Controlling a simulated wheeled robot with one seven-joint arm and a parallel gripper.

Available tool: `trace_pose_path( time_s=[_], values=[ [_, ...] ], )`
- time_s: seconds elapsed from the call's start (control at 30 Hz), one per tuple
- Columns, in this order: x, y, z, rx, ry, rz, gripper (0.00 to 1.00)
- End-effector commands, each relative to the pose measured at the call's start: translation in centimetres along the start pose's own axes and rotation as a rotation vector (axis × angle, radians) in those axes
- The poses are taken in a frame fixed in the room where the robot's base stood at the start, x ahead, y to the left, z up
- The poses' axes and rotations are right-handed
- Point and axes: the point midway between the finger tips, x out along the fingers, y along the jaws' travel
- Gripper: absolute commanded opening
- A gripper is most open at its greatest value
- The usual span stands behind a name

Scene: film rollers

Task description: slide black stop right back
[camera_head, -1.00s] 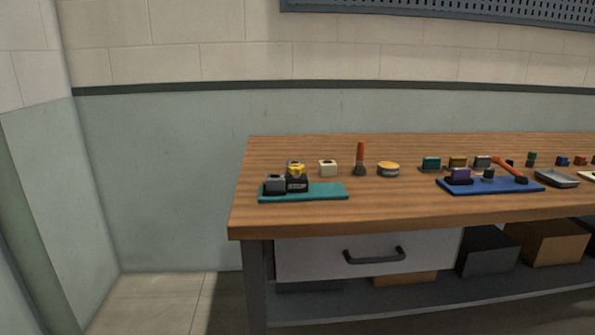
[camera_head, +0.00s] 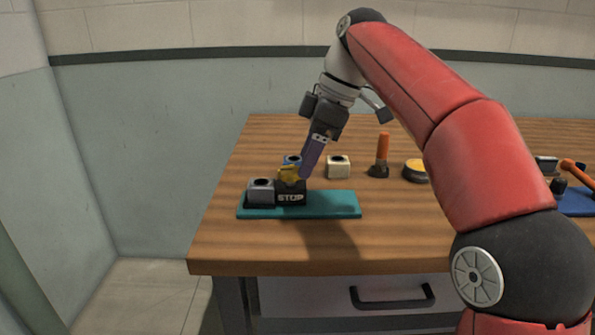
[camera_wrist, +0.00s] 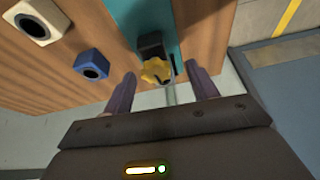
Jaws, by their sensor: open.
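The black stop (camera_head: 290,198), lettered STOP, stands on the teal base (camera_head: 330,204) with a yellow knob (camera_head: 288,174) on top. A grey block (camera_head: 261,193) sits on the base directly left of it. My gripper (camera_head: 304,176) is open and tilted down, just right of and close to the knob in the head view. In the wrist view the yellow knob (camera_wrist: 155,70) lies between my two purple fingers (camera_wrist: 160,74), with the black stop (camera_wrist: 151,45) partly hidden beneath it. I cannot tell whether a finger touches the knob.
A blue block (camera_head: 293,159) stands behind the stop and a cream block (camera_head: 338,166) to its right. An orange-handled tool (camera_head: 383,155) and a round yellow tin (camera_head: 415,170) are farther right. The base right of the stop is bare.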

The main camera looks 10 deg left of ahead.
Motion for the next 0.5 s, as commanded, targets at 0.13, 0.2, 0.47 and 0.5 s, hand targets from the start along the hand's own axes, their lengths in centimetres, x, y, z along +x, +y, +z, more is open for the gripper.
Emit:
trace_pose_path(
  time_s=[0.13, 0.2, 0.47, 0.5],
  values=[
    [0.4, 0.5, -0.6, -0.063, 0.019, -0.023, 0.58],
    [1.0, 0.5, -0.6, -0.068, 0.020, -0.026, 0.58],
    [5.2, 0.4, -0.5, -0.065, 0.019, -0.025, 0.58],
    [5.8, 0.3, -0.6, -0.065, 0.019, -0.025, 0.58]
  ],
)
